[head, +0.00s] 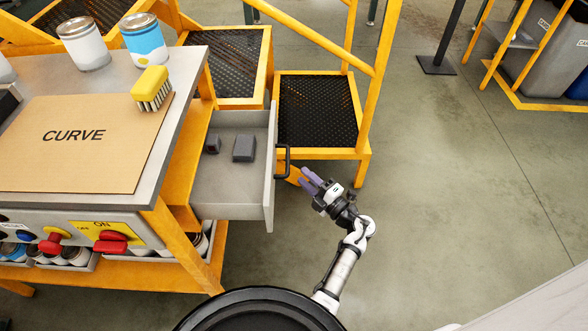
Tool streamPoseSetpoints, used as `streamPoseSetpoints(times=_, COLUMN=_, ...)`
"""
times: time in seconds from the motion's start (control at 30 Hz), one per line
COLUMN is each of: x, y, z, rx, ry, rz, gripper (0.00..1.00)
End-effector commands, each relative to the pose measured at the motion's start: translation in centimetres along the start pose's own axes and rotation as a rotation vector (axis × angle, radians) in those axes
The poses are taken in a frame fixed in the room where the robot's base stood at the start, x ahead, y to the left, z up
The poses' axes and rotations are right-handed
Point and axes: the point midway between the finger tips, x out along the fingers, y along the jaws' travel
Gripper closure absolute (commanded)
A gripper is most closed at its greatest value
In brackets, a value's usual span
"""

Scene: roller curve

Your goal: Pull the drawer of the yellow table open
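The yellow table (188,245) has an orange-yellow frame and a grey top. Its grey drawer (222,190) stands well out from the table's right side, with its inside showing. A dark bar handle (287,160) is on the drawer's front panel. My gripper (304,178) is just right of and below the handle, its purple fingers pointing up-left towards it. The two fingers look apart, with nothing seen between them. The gripper appears clear of the handle.
Two small dark objects, a block (244,148) and a smaller piece (212,146), lie in the drawer. A cardboard sheet (60,165), a yellow brush (152,86) and cans (84,45) are on the tabletop. Yellow steps (318,112) stand behind the drawer.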

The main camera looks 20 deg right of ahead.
Motion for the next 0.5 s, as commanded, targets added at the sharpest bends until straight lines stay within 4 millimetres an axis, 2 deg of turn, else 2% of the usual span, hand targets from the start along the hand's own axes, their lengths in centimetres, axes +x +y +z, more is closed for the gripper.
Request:
streamPoseSetpoints(times=0.03, x=-1.2, y=-0.3, z=0.1, rx=-0.001, ry=-0.004, rz=0.0, gripper=0.66)
streamPoseSetpoints(times=0.2, x=-4.0, y=-0.1, z=0.1, rx=-0.001, ry=-0.002, rz=0.0, gripper=0.66)
streamPoseSetpoints(times=0.33, x=-5.1, y=-0.1, z=0.0, rx=0.001, ry=-0.001, rz=0.0, gripper=0.66)
streamPoseSetpoints(times=0.5, x=-5.5, y=0.0, z=0.0, rx=0.001, ry=0.001, rz=0.0, gripper=0.66)
